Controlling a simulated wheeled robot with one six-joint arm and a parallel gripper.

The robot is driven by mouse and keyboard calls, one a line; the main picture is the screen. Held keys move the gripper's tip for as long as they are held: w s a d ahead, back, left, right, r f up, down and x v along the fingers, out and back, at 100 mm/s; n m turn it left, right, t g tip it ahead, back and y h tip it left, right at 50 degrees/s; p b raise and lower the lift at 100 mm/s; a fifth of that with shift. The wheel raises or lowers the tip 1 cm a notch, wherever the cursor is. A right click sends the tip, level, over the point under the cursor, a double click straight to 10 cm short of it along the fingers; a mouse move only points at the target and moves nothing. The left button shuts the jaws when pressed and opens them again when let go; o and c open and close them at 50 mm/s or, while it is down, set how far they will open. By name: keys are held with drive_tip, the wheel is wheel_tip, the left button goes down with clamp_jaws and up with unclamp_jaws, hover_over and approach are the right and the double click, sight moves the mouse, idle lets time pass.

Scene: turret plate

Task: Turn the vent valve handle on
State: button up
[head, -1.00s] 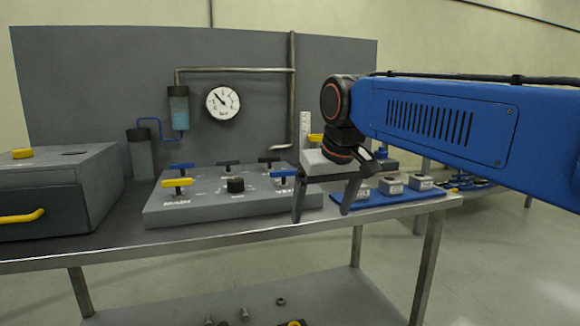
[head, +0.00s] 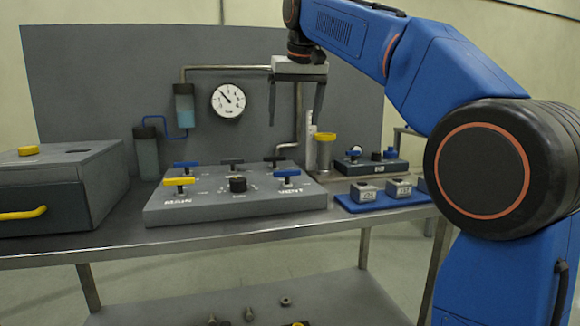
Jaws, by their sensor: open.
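The turret plate (head: 240,213) is a grey sloped box on the bench with several T-handles around a black central knob (head: 238,184). The vent valve handle (head: 287,174) is blue and stands at the plate's front right, above the "VENT" lettering. A yellow handle (head: 179,182) is at the front left by "MAIN". Another blue handle (head: 186,165) and two dark ones stand along the back. My gripper (head: 295,120) is open and empty, pointing down, above the plate's right rear side. It is apart from the vent handle, which is in full view.
A round gauge (head: 228,101) and pipes are on the grey back panel (head: 120,75). A grey box with a yellow handle (head: 22,215) stands at left. A blue tray (head: 390,206) with small blocks and a yellow-topped cylinder (head: 324,150) are at right.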

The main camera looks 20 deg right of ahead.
sight(287, 171)
drive_tip(key=x, duration=1.7)
drive_tip(key=shift+r, duration=0.1)
drive_tip(key=c, duration=1.1)
